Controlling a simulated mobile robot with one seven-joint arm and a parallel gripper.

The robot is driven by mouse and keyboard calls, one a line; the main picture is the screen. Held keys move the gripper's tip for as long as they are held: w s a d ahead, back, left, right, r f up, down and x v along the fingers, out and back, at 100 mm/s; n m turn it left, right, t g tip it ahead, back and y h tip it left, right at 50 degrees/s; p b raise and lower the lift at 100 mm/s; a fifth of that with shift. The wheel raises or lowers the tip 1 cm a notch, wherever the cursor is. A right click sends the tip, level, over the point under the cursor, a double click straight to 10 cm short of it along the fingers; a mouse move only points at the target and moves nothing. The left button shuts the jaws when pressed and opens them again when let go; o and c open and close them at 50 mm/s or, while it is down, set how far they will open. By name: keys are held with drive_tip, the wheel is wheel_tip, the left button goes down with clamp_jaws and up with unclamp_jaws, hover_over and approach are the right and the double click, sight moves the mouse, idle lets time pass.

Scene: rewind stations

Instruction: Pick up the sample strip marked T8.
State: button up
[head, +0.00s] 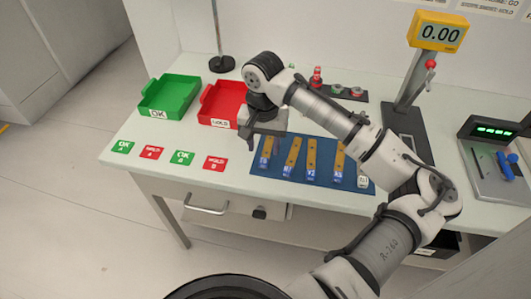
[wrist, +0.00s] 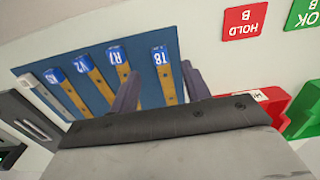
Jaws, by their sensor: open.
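The strip marked T8 (wrist: 168,80) is tan with a blue label end. It lies on the blue mat (wrist: 145,37) and shows between my two fingers in the wrist view. In the head view it is the leftmost strip (head: 265,154), partly hidden by my gripper. My gripper (head: 266,134) is open and empty over the far end of this strip; its fingers (wrist: 160,88) also show in the wrist view. Strips R7 (wrist: 125,75) and V2 (wrist: 95,82) and another strip (wrist: 67,88) lie beside it; that last label is hard to read.
Green (head: 170,96) and red (head: 221,103) trays stand behind left. Several flat green and red cards, including HOLD B (head: 215,163), lie left of the mat. A scale post (head: 412,80) stands to the right.

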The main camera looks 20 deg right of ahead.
sight(264, 160)
drive_tip(key=shift+w+f+p, duration=0.1)
drive_tip(key=shift+f+p, duration=0.75)
drive_tip(key=shift+f, duration=1.8)
clamp_jaws()
